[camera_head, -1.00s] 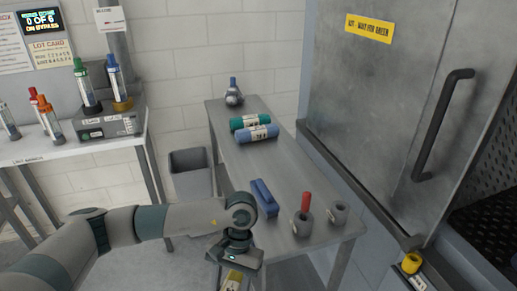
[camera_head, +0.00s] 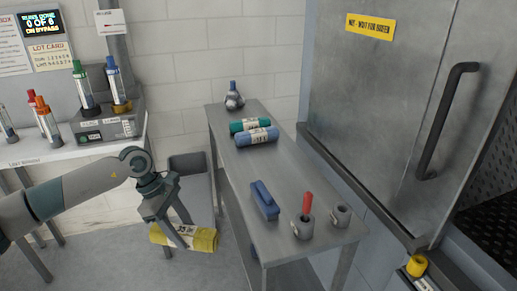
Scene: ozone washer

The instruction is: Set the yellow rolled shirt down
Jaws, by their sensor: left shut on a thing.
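The yellow rolled shirt (camera_head: 203,240) has a pale printed label band near its left part. My left gripper (camera_head: 180,236) is shut on it and holds it left of the metal table (camera_head: 285,172), lower than the tabletop. The fingers cover part of the roll. A teal roll (camera_head: 249,125) and a blue roll (camera_head: 257,136) lie side by side on the far half of the table. My right gripper is not in view.
A blue-handled block (camera_head: 264,199), a grey cup with a red stick (camera_head: 303,226) and a grey ring (camera_head: 341,215) occupy the table's near end. The tabletop middle is clear. A grey bin (camera_head: 188,165) stands left of it. A large metal door (camera_head: 400,90) is at right.

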